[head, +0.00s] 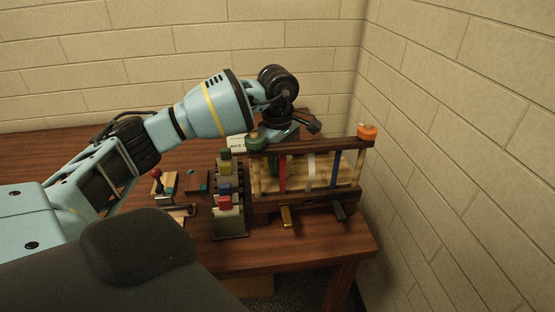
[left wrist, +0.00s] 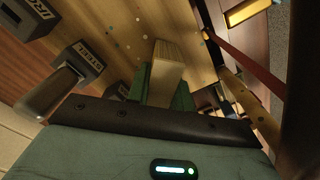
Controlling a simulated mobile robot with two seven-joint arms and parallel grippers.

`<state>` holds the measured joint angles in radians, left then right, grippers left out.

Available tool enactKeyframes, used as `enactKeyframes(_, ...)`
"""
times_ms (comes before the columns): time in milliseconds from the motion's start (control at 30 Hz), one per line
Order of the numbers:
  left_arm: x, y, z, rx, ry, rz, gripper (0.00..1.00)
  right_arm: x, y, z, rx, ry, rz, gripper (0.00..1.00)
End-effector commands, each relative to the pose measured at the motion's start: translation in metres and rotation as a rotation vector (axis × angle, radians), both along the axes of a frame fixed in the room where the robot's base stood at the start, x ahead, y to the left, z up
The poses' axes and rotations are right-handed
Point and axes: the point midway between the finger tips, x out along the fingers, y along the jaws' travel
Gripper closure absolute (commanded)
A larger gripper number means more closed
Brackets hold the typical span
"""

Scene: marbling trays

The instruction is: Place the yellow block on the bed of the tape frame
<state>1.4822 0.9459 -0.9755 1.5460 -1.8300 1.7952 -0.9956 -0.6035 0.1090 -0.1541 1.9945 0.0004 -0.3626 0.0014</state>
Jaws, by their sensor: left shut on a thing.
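The tape frame (head: 310,202) stands at the right end of the table, a wooden frame with upright red, white and blue strips. My left gripper (head: 273,163) reaches down into it from behind and is partly hidden by its rails. In the left wrist view, its green fingers (left wrist: 167,90) are shut on a pale yellowish block, which I take to be the yellow block (left wrist: 169,70). The block is over a light wooden surface with coloured specks (left wrist: 120,30), which looks like the bed. I cannot tell whether block and bed touch. My right gripper is out of view.
Left of the frame stands a rack (head: 231,228) with green, yellow, blue and red pieces. A red-knobbed tool (head: 157,181) lies farther left. An orange knob (head: 367,131) tops the frame's right end. Dark labelled blocks (left wrist: 82,62) show in the wrist view. The brick wall is close right.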

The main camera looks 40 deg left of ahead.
Motion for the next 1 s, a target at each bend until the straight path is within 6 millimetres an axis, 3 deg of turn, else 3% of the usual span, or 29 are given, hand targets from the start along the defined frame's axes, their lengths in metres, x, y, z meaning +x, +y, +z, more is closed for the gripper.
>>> enactKeyframes(400, 0.000, 0.000, -0.006, 0.000, -0.001, 0.000, 1.00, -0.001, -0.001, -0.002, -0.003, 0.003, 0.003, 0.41)
enactKeyframes(433, 0.000, 0.000, -0.005, 0.000, -0.001, 0.000, 0.74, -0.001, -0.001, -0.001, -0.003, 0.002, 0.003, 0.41)
enactKeyframes(567, 0.000, 0.000, -0.005, 0.000, -0.001, 0.000, 0.57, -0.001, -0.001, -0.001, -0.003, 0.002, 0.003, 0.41)
enactKeyframes(867, 0.000, 0.000, -0.004, 0.000, -0.002, 0.000, 0.56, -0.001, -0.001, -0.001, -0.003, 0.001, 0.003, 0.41)
enactKeyframes(1000, 0.001, 0.000, 0.007, 0.000, -0.004, 0.000, 0.56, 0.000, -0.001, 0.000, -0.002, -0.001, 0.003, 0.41)
